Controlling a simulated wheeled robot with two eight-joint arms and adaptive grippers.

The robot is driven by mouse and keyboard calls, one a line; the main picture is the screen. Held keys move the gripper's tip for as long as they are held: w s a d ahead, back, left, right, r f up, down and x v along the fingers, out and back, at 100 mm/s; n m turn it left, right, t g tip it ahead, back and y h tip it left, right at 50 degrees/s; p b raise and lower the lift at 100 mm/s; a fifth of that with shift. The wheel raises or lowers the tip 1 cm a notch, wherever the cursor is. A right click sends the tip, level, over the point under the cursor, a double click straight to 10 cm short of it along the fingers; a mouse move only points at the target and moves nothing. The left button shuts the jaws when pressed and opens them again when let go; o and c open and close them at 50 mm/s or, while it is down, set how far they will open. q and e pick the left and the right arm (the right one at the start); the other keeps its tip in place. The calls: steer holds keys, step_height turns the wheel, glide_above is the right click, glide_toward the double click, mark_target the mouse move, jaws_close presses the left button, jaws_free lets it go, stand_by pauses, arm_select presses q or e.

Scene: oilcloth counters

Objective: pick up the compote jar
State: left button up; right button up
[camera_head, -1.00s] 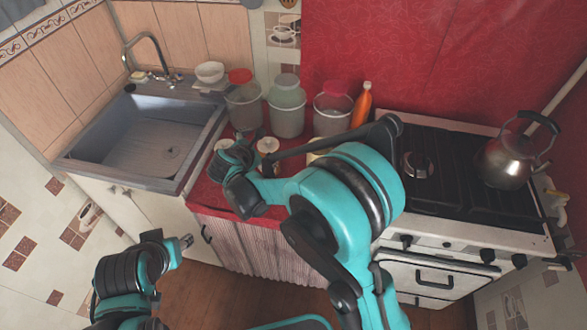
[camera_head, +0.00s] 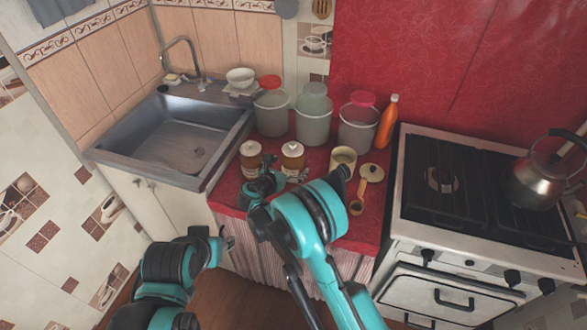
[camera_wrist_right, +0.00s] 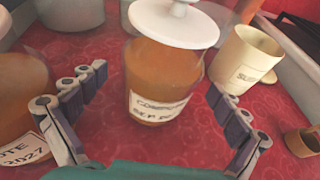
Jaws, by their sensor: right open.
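The compote jar (camera_wrist_right: 160,75) is amber glass with a white lid and a label reading compote. In the head view the matching jar (camera_head: 292,158) appears to be the right one of two on the red counter. My right gripper (camera_wrist_right: 157,85) is open, with one finger on each side of the jar in the wrist view; I cannot tell whether they touch it. In the head view this gripper (camera_head: 275,181) is just in front of the two jars. My left gripper (camera_head: 227,238) is low, in front of the counter; its jaws are unclear.
A second amber jar (camera_head: 251,158) stands close on the left. Several buckets and an orange bottle (camera_head: 387,123) stand behind. The sink is left, the stove right.

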mark_target(293, 143)
steer(key=x, duration=0.2)
steer(key=shift+w+f, duration=0.15)
steer(key=shift+w, duration=0.1)
steer(key=shift+s, duration=0.1)
steer(key=c, duration=2)
steer(key=shift+o, duration=0.2)
step_height(293, 143, up, 12)
steer(key=p, duration=0.4)
steer(key=shift+r+p, duration=0.95)
steer(key=shift+r, duration=0.65)
